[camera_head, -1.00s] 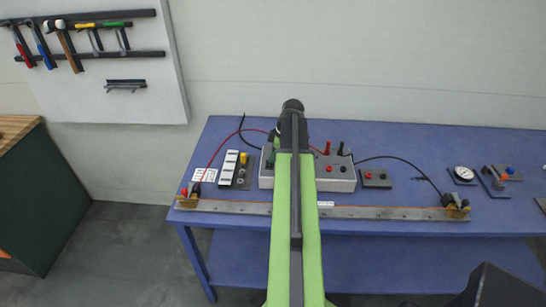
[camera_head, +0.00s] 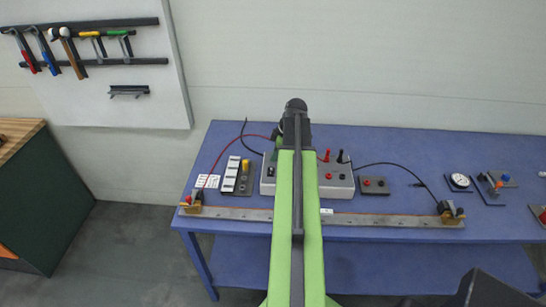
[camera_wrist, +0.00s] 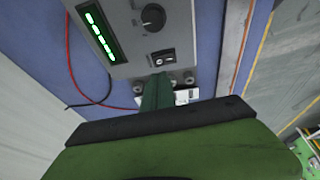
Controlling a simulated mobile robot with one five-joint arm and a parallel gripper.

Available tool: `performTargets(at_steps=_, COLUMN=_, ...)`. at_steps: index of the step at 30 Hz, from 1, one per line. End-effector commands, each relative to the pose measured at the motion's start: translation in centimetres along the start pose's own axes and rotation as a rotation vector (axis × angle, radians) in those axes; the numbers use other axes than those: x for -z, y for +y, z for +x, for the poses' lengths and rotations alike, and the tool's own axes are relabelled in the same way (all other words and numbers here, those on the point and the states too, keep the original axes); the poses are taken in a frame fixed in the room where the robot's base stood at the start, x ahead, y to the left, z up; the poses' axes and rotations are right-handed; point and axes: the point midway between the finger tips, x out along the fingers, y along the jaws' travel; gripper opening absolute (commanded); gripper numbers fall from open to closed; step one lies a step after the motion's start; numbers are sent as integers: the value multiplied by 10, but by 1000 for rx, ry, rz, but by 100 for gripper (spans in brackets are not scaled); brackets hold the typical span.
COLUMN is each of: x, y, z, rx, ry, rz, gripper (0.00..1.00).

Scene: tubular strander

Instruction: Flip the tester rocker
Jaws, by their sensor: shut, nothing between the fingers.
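The tester is a grey box (camera_head: 342,188) on the blue bench, partly hidden behind my arm in the head view. In the wrist view the tester (camera_wrist: 120,25) shows a lit green display (camera_wrist: 101,37), a round black knob (camera_wrist: 153,17) and a small black rocker (camera_wrist: 161,58). My gripper (camera_wrist: 158,82) is shut and empty, its dark green fingers just below the rocker in the picture. I cannot tell whether the fingertips touch the tester. In the head view my arm hides the gripper and the rocker.
A long metal bar (camera_head: 375,220) lies along the bench's front edge with a clamp at each end. Red and black leads run from the tester. A white switch strip (camera_head: 231,174), a red-button block (camera_head: 374,186) and a dial gauge (camera_head: 460,181) stand nearby.

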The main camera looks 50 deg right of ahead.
Motion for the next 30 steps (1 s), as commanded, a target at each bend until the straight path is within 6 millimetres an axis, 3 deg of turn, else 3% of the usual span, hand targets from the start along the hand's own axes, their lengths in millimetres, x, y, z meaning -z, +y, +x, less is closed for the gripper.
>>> performTargets(at_steps=1, x=3, y=4, z=-25, rx=-1, ry=0, rz=2, gripper=0)
performTargets(at_steps=9, x=3, y=14, z=-80, rx=-2, ry=1, rz=2, gripper=0)
performTargets(at_steps=21, x=2, y=15, z=-84, rx=-1, ry=2, rz=-2, gripper=0)
performTargets(at_steps=25, x=6, y=-2, z=-91, rx=32, ry=-10, rz=-2, gripper=0)
performTargets(at_steps=30, x=5, y=-1, z=-89, rx=34, ry=-12, rz=-1, gripper=0)
